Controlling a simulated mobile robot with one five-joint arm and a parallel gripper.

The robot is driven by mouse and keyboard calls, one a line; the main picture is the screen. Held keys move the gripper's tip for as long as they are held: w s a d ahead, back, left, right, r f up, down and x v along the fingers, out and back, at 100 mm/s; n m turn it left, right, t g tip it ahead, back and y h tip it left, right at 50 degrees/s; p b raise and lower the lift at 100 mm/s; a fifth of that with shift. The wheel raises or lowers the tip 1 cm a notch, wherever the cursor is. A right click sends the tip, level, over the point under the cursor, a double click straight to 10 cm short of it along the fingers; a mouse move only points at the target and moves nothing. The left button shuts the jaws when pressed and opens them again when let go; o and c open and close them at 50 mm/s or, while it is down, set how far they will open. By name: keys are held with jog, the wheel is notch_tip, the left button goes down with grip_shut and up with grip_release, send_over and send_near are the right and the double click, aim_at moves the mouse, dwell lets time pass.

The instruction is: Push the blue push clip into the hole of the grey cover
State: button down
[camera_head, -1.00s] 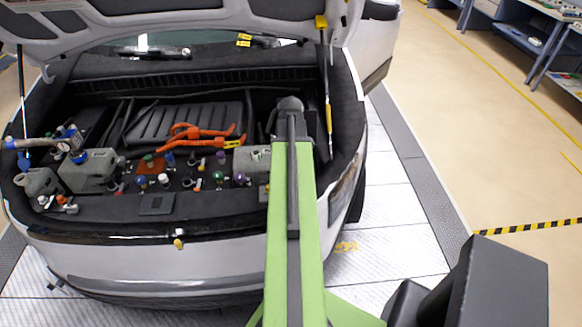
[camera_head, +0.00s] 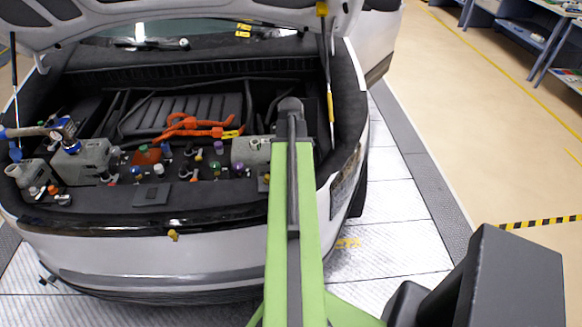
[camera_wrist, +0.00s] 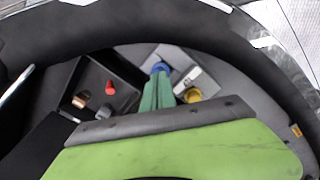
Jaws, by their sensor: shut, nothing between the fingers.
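In the wrist view my gripper (camera_wrist: 157,92) points down with its green fingers together, with nothing held between them. A blue piece, which looks like the blue push clip (camera_wrist: 160,68), shows right at the fingertips. It sits on or against a grey plate, likely the grey cover (camera_wrist: 143,58). The fingers hide part of the clip and of the spot under it, so I cannot tell how deep it sits. In the head view my arm covers this area, and the gripper, clip and hole are hidden.
Beside the fingers are a light block (camera_wrist: 200,80) and a yellow ring-like part (camera_wrist: 193,95). A dark tray (camera_wrist: 128,98) at left holds a red piece (camera_wrist: 109,88) and a copper-coloured piece (camera_wrist: 80,101). Orange cables (camera_head: 190,126) and several coloured caps fill the bay. The raised lid hangs above.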

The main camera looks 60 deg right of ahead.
jog(key=shift+f+b, duration=0.35)
jog(key=shift+b, duration=0.05)
notch_tip(320, 180, up, 21)
jog(key=p, duration=2)
jog(key=shift+f+p, duration=0.15)
jog(key=shift+p, duration=0.25)
jog(key=shift+f, duration=0.15)
notch_tip(320, 180, down, 20)
jog(key=b, duration=2)
jog(key=shift+w, duration=0.1)
jog(key=shift+f+b, duration=0.2)
jog(key=shift+b, duration=0.15)
notch_tip(320, 180, up, 21)
jog(key=p, duration=2)
jog(key=shift+f+p, duration=0.15)
jog(key=shift+p, duration=0.2)
